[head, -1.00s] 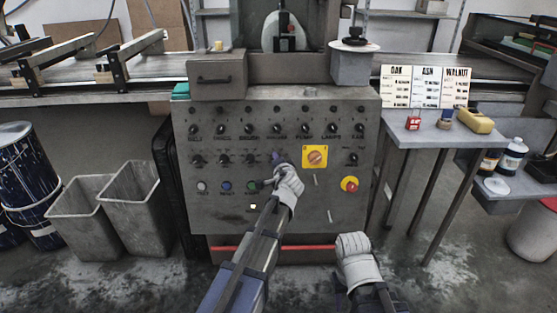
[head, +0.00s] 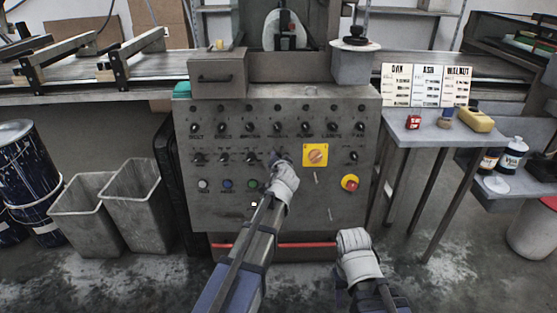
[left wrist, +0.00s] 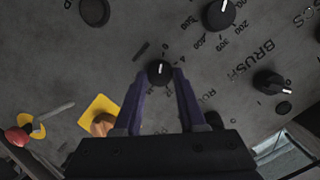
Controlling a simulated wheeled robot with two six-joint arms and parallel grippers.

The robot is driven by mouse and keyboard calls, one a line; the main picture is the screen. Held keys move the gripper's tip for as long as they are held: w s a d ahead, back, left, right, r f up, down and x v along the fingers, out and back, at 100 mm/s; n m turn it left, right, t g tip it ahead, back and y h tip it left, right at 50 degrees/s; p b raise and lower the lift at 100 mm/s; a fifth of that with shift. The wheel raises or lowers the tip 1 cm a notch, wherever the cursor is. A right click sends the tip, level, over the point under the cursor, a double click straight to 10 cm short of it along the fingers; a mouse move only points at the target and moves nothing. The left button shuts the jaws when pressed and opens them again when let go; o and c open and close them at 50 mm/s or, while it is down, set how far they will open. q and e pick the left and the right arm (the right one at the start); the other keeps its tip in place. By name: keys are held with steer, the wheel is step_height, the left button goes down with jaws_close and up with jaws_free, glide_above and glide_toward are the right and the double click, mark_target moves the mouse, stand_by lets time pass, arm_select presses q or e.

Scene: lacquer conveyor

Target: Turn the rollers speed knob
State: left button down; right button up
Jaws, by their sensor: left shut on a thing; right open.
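The grey control panel (head: 235,215) stands upright in front of me, with rows of small black knobs and printed labels. My left gripper (head: 274,160) reaches up to the middle row, hiding the knob there. In the left wrist view, the purple fingers of my left gripper (left wrist: 160,85) are closed on the sides of a black knob (left wrist: 160,72) with a white pointer mark. Scale digits show near it; its name is partly hidden, so I cannot read which knob it is. My right gripper (head: 352,238) is open and empty, low in front of the panel.
A yellow plate with an orange rotary switch (head: 315,155) and a red stop button (head: 350,183) sit right of my left gripper. Other knobs, one at the left wrist view's top (left wrist: 218,14), are close by. A side table (head: 432,135) stands right, grey bins (head: 133,205) left.

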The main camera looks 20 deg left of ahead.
arm_select(q)
steer(key=shift+c, duration=2.4)
jaws_free()
steer(key=p+v, duration=0.2)
steer(key=v, duration=0.5)
steer(key=shift+s+p, duration=0.3)
steer(key=shift+s, duration=0.05)
steer(key=shift+d, duration=0.15)
